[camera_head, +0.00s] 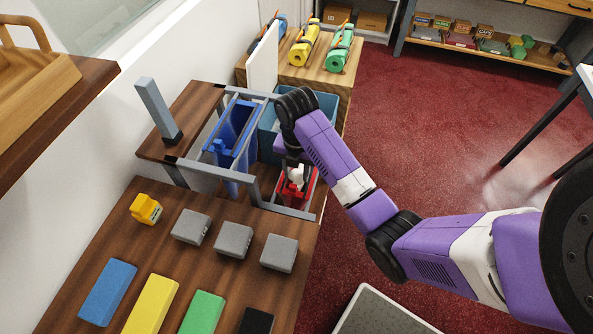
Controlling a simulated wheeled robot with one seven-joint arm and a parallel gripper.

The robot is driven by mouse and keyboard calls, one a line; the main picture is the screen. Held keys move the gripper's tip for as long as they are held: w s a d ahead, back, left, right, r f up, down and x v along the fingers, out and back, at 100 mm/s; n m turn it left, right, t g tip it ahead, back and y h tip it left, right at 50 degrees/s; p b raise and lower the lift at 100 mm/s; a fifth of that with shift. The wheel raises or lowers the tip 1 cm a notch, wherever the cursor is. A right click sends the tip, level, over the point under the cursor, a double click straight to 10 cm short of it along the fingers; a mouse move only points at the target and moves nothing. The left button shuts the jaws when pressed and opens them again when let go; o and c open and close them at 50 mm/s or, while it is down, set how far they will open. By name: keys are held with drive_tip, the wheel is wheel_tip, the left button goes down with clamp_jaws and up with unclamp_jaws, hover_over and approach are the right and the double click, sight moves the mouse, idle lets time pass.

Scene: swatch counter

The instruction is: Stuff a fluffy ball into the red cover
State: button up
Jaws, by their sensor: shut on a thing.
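The red cover (304,191) hangs open in the front right bay of a grey frame (255,192) at the counter's edge. My gripper (293,172) points down at the cover's mouth, partly hidden by my own wrist. It is shut on a small white thing (298,174), which looks like the fluffy ball. The white thing is at or just inside the mouth; I cannot tell how deep. A blue cover (236,125) hangs in the bay to the left.
A teal bin (268,140) stands behind the red cover. Grey blocks (233,240), a yellow object (146,209) and coloured swatches (150,304) lie on the near counter. A grey post (157,108) rises at the left. Yellow and green rolls (304,45) lie at the back.

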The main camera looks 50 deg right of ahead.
drive_tip(key=shift+f, duration=0.2)
idle(0.6)
drive_tip(key=o, duration=1.4)
drive_tip(key=shift+r, duration=0.1)
wheel_tip(320, 180, up, 4)
drive_tip(key=p, duration=0.5)
drive_tip(key=shift+r, duration=0.95)
